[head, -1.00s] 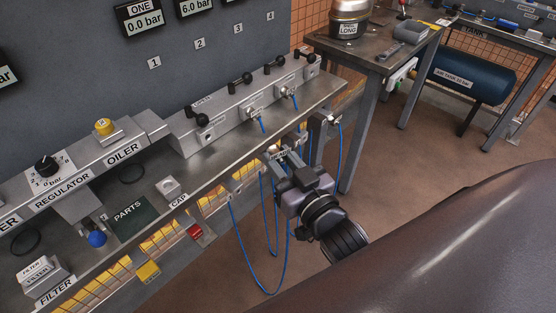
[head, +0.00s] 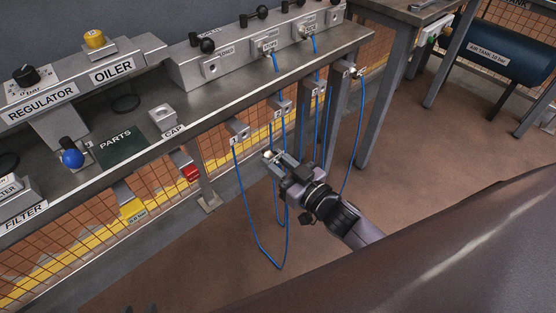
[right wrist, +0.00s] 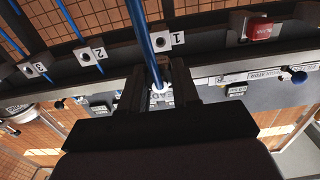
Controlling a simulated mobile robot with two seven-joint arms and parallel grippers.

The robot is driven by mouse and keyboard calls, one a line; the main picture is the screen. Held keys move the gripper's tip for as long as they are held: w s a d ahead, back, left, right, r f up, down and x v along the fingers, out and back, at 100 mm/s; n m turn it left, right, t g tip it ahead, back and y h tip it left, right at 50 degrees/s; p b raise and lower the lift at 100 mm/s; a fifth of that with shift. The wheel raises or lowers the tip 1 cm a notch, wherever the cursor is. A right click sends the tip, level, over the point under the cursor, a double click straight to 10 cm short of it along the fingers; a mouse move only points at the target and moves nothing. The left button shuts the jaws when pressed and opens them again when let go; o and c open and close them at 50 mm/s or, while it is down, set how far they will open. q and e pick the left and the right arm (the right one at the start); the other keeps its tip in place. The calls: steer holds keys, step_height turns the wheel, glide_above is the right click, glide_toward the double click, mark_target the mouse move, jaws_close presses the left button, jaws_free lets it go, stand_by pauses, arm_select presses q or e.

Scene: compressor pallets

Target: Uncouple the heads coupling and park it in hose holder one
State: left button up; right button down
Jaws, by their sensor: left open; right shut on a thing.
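My right gripper (head: 277,160) is shut on a small pale coupling (head: 268,155) in front of and below the bench edge. In the right wrist view the coupling (right wrist: 159,91) sits between the fingers with a blue hose (right wrist: 139,35) attached; its tag cannot be read. Hose holder one (head: 238,130), a grey block marked 1, is above and left of the gripper, apart from it; it also shows in the right wrist view (right wrist: 162,42). A blue hose line hangs at or just in front of it. My left gripper (head: 139,309) shows only dark tips, apart, at the bottom edge.
Holder two (head: 280,106) is to the right of holder one. Several blue hoses hang below the bench (head: 215,99), one in a low loop. A red-topped block (head: 190,172) and bench legs are nearby. The floor (head: 400,170) at right is clear.

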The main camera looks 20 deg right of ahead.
mark_target(263, 151)
steer(key=shift+r, duration=0.1)
steer(key=shift+b+x, duration=0.45)
steer(key=shift+x, duration=2.45)
steer(key=shift+p, duration=0.45)
steer(key=shift+w+a, duration=0.15)
steer(key=shift+w, duration=0.25)
steer(key=shift+b+x, duration=0.6)
steer(key=shift+x, duration=0.3)
steer(key=c, duration=0.8)
jaws_free()
steer(key=shift+o, duration=0.2)
